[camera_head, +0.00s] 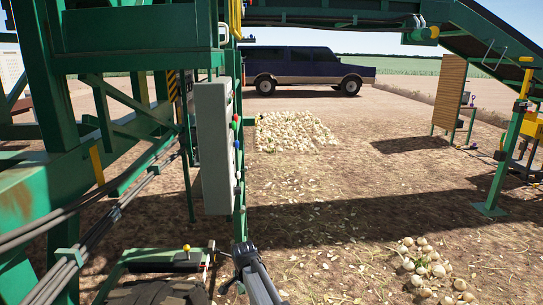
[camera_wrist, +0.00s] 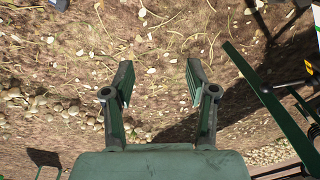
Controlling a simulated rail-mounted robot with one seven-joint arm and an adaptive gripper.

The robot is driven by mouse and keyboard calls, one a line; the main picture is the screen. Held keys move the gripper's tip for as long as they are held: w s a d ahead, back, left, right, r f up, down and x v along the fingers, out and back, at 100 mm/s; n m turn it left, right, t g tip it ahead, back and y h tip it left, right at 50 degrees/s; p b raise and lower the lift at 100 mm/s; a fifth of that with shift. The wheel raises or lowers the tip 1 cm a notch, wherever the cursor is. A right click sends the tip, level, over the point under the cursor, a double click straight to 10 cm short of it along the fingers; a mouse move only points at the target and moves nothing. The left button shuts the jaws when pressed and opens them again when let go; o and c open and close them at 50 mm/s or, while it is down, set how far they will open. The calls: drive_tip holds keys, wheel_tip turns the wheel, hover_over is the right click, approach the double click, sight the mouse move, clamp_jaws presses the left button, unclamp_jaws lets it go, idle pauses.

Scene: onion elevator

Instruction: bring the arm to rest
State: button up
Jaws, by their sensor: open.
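My gripper (camera_wrist: 159,80) shows in the wrist view with its two green fingers spread wide apart. It is open and nothing is between the fingers. It hangs over bare brown soil strewn with straw and pale scraps, and touches nothing that I can see. In the head view a dark and grey jointed part, which may be my arm, shows at the bottom just left of the middle. The gripper's fingers cannot be made out in that view.
A green steel frame (camera_head: 60,140) with a grey control box (camera_head: 213,150) stands close on the left. Onions (camera_head: 430,268) lie at the lower right, and more form a patch (camera_head: 290,131) farther back. A wooden panel (camera_head: 450,92) stands right. The middle ground is open.

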drive_tip(key=s+d+f+n+g, duration=0.1)
drive_tip(key=s+d+f+n, duration=0.4)
drive_tip(key=s+d, duration=0.8)
drive_tip(key=s+d+f+n, duration=0.4)
drive_tip(key=s+d+f, duration=0.1)
drive_tip(key=s+d, duration=0.75)
drive_tip(key=s+f+g, duration=0.2)
drive_tip(key=s+f, duration=0.3)
drive_tip(key=s, duration=0.4)
drive_tip(key=s+f+g+p, duration=0.1)
drive_tip(key=s+f+g, duration=0.1)
drive_tip(key=s+f, duration=0.4)
drive_tip(key=s+f+g, duration=0.3)
drive_tip(key=s+f, duration=0.2)
drive_tip(key=s, duration=0.8)
drive_tip(key=shift+s+d+f+p, duration=0.15)
drive_tip(key=shift+d+f+p, duration=0.05)
drive_tip(key=shift+d+p, duration=0.1)
